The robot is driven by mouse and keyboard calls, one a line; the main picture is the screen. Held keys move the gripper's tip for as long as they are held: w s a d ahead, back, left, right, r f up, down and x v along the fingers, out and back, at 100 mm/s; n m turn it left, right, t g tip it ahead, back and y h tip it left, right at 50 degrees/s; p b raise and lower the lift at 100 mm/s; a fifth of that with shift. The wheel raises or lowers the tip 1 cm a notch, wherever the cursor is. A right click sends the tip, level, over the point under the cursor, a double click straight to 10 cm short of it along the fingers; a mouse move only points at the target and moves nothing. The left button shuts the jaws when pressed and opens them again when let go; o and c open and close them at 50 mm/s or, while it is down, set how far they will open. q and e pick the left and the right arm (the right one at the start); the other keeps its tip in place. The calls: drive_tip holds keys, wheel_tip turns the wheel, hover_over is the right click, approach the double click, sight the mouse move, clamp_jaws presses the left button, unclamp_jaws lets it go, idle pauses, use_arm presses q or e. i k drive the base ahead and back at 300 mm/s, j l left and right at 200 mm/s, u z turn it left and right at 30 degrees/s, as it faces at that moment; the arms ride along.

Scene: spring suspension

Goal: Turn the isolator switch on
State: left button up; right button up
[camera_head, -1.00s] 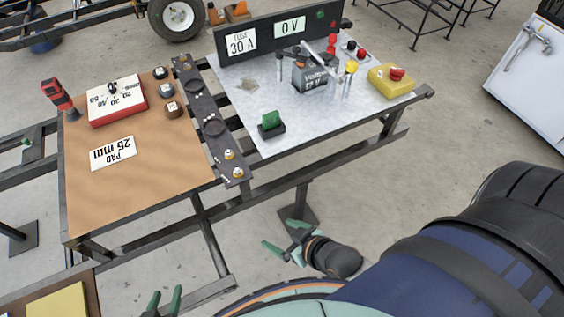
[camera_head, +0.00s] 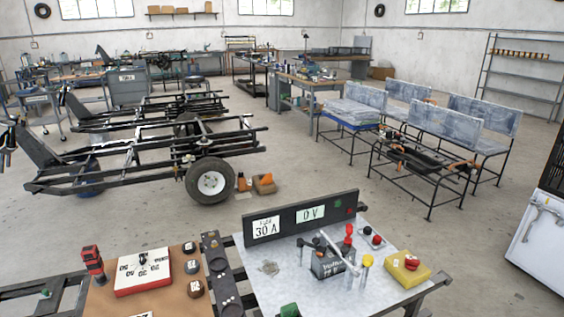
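A yellow box with a red knob on top, which looks like the isolator switch (camera_head: 398,272), sits at the right end of the pale metal bench top (camera_head: 300,290). The knob's on or off position is too small to tell. A black upright panel (camera_head: 335,213) behind it carries a "30 A" fuse label and a display reading "0 V". A dark battery (camera_head: 327,263) stands in front of the panel, with a red-topped and a yellow-topped post beside it. Neither of my grippers is in view.
A red and white box (camera_head: 143,273) and a red-handled tool (camera_head: 92,262) are on the brown board at left. A small box with red and black knobs (camera_head: 373,238) is behind the switch. A white cabinet (camera_head: 540,235) stands at right. Trailer frames and seats fill the floor beyond.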

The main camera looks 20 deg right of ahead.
sight(411, 264)
drive_tip(key=z, duration=1.75)
drive_tip(key=u, duration=0.55)
drive_tip(key=l+u, duration=0.1)
drive_tip(key=u, duration=0.25)
drive_tip(key=l+u, duration=0.15)
drive_tip(key=u, duration=0.25)
drive_tip(key=l+u, duration=0.2)
drive_tip(key=u, duration=0.15)
drive_tip(key=l+u, duration=0.35)
drive_tip(key=k+l+u, duration=0.1)
drive_tip(key=l+u, duration=0.25)
drive_tip(key=k+l+u, duration=0.1)
drive_tip(key=l, duration=0.2)
drive_tip(key=k+l+u, duration=0.1)
drive_tip(key=l, duration=0.25)
drive_tip(key=k+l+u, duration=0.15)
drive_tip(key=l, duration=0.15)
drive_tip(key=k+l, duration=0.15)
drive_tip(key=l, duration=0.15)
drive_tip(key=k+l, duration=0.1)
drive_tip(key=l, duration=0.15)
drive_tip(key=k+l, duration=0.15)
drive_tip(key=l, duration=0.15)
